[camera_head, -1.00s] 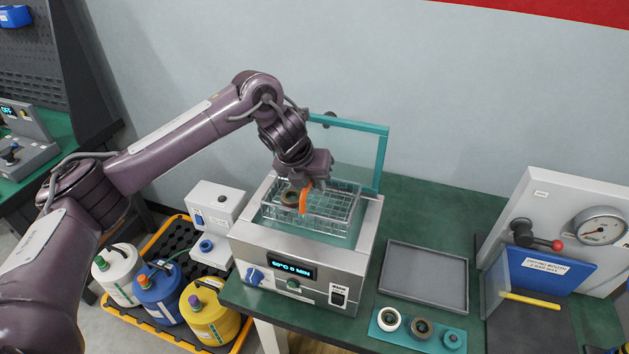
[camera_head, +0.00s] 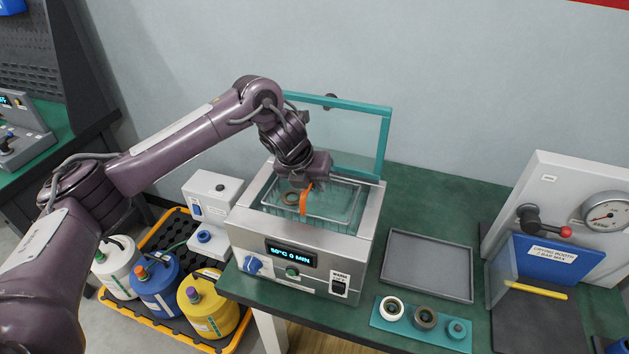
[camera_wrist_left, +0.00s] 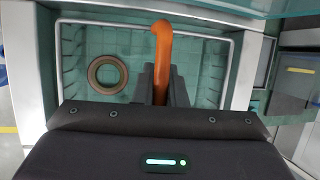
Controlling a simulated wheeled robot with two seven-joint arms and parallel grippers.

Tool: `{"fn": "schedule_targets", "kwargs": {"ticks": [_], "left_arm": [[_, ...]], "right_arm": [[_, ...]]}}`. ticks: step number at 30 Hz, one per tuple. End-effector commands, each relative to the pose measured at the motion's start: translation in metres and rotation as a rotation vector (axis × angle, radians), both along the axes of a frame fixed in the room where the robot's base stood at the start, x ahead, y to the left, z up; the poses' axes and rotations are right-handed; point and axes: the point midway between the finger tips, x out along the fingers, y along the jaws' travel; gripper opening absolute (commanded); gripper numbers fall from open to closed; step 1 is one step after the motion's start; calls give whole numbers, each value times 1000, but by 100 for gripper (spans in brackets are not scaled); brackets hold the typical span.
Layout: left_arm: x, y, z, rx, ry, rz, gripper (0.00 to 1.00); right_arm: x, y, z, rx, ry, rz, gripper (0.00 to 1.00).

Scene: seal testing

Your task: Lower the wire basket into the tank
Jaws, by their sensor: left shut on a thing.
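The wire basket (camera_head: 338,218) sits low inside the tank (camera_head: 305,243), its top rim near the level of the tank opening. In the left wrist view the gripper fingers (camera_wrist_left: 161,90) are around the handle. Whether the basket touches the tank floor cannot be seen. My right gripper is not in view.
The tank's teal-framed lid (camera_head: 384,140) stands open behind it. An empty grey tray (camera_head: 428,264) lies to the right, with a teal holder (camera_head: 408,330) of rings in front. Jugs (camera_head: 208,310) stand on the floor at left.

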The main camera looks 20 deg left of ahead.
Motion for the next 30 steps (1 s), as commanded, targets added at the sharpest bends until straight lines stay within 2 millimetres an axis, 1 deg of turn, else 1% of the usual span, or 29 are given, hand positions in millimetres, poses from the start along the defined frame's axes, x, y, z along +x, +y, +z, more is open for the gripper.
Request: {"fn": "schedule_targets", "kwargs": {"ticks": [1,30], "left_arm": [[0,0,-4,0,-1,0,0],[0,0,-53,0,-1,1,0]], "right_arm": [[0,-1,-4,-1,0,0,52],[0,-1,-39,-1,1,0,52]]}}
